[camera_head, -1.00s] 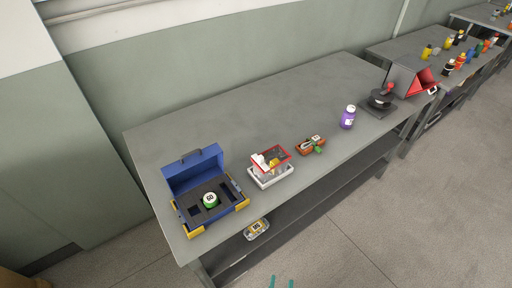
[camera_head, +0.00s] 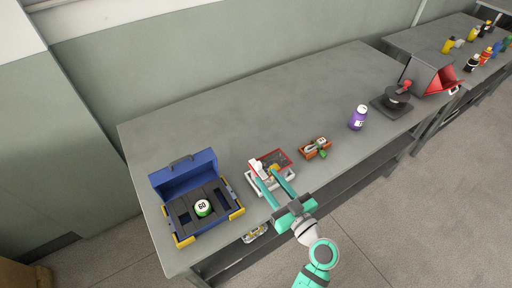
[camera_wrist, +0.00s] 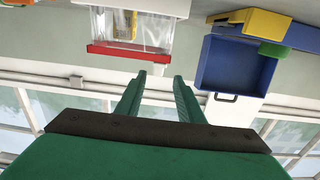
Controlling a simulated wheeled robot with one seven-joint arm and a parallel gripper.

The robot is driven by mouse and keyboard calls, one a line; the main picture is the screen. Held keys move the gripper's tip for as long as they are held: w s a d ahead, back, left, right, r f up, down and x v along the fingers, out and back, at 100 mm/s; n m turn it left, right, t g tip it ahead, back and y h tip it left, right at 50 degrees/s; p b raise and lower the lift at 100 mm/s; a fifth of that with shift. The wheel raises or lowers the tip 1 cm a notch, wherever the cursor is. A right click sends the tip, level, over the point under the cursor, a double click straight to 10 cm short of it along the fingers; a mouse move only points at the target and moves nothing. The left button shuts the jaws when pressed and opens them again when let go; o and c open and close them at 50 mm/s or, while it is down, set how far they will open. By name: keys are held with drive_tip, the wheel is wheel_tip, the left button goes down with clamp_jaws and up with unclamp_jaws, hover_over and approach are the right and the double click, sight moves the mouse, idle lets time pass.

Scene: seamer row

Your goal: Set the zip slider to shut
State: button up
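A white tray (camera_head: 287,188) sits near the front edge of the bench. A clear, red-edged piece (camera_head: 281,157) stands at its back; I cannot tell if this is a zip pouch or a lid. In the wrist view the clear piece (camera_wrist: 155,30) shows upside down with a red strip (camera_wrist: 115,51) along its edge, and something yellow behind it. I cannot make out a zip slider. My gripper (camera_head: 264,171) is open and empty, its fingers reaching over the tray. In the wrist view the fingertips (camera_wrist: 159,77) are apart, close to the red strip's right end in the picture.
A blue open case (camera_head: 184,180) with a green-and-white round item (camera_head: 203,208) stands left. A brown tray (camera_head: 325,152) and a purple bottle (camera_head: 357,118) are right. A black stand (camera_head: 393,103) and red-lined bin (camera_head: 430,77) are farther right. The bench's back is clear.

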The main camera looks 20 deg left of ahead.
sight(256, 163)
drive_tip(key=shift+w+a+r, duration=0.1)
drive_tip(key=shift+w, duration=0.2)
drive_tip(key=x, duration=1)
drive_tip(key=shift+w+a, duration=0.1)
drive_tip(key=shift+w, duration=0.15)
drive_tip(key=shift+s, duration=0.1)
clamp_jaws()
drive_tip(key=shift+a, duration=0.15)
